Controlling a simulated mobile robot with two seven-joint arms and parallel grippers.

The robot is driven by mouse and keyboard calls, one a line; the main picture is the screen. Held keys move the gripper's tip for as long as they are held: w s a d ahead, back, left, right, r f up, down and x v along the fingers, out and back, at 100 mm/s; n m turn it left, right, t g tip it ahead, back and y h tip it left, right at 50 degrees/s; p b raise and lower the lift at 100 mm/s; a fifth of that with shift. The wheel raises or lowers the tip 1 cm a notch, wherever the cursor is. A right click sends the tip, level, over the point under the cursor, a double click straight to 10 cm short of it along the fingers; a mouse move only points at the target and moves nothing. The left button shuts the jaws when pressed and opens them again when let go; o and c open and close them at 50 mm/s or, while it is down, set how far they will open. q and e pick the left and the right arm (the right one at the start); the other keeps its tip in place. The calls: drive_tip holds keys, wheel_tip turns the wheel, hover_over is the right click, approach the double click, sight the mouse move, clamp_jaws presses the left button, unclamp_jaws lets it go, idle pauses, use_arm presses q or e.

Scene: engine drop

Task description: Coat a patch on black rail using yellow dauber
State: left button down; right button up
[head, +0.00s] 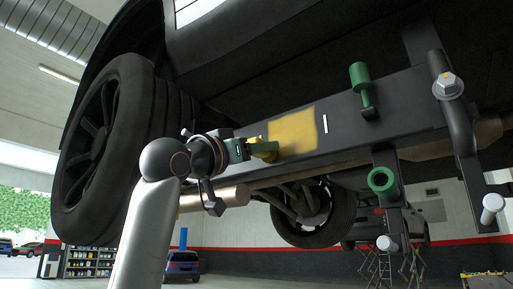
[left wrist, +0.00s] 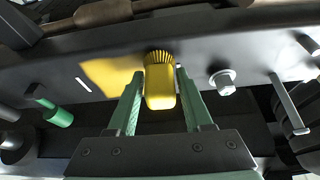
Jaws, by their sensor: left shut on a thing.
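The black rail (head: 375,110) runs across the underside of a raised car in the head view; it also shows in the left wrist view (left wrist: 212,50). A yellow patch (head: 300,133) covers part of its face, next to a short white mark (head: 325,123). My left gripper (head: 252,150) is shut on the yellow dauber (left wrist: 159,85), whose bristle end points at the rail by the edge of the patch. Whether the bristles touch the rail I cannot tell. In the wrist view the yellow patch (left wrist: 110,75) lies left of the dauber. My right gripper is not in view.
Green cylinders (head: 360,75) (head: 382,180) and a bolt (head: 447,85) stick out at the rail's right part. A wheel (head: 105,150) hangs at the left, close to my left arm. A pipe (head: 220,197) runs below the rail.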

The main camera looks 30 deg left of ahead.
sight(301, 139)
use_arm(q)
drive_tip(key=shift+w, duration=0.2)
drive_tip(key=shift+d, duration=0.15)
drive_tip(key=shift+s+d, duration=0.2)
drive_tip(key=shift+d, duration=3.3)
drive_tip(key=shift+a, duration=0.1)
drive_tip(key=shift+w+a, duration=0.15)
drive_tip(key=shift+a, duration=1.65)
drive_tip(key=shift+w+a, duration=0.1)
drive_tip(key=shift+a, duration=1.65)
drive_tip(key=shift+d, duration=0.15)
drive_tip(key=shift+s+d, duration=0.15)
drive_tip(key=shift+d, duration=1.6)
drive_tip(key=shift+s+d, duration=0.15)
drive_tip(key=shift+d, duration=1.6)
drive_tip(key=shift+a, duration=0.1)
